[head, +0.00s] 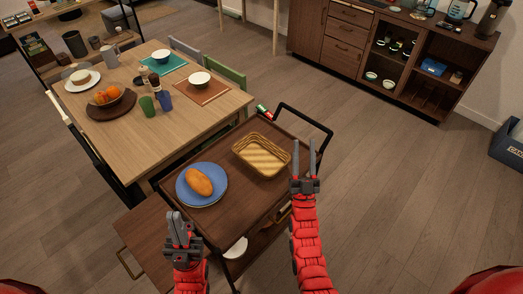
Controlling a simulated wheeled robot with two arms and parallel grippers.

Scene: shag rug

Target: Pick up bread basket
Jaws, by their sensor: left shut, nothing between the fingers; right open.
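The bread basket (243,157) is a tan woven rectangular basket with slatted lines showing inside. It stands on the top tray of a dark brown serving cart (215,225), towards the far right end. My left gripper (179,225) is shut and empty, in front of the cart's near left side, below the plate.
A wooden dining table (130,145) with bowls, cups and placemats adjoins the cart at the upper left. The cart's black handle (305,118) rises behind the basket. A cabinet (342,42) stands at the back right.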

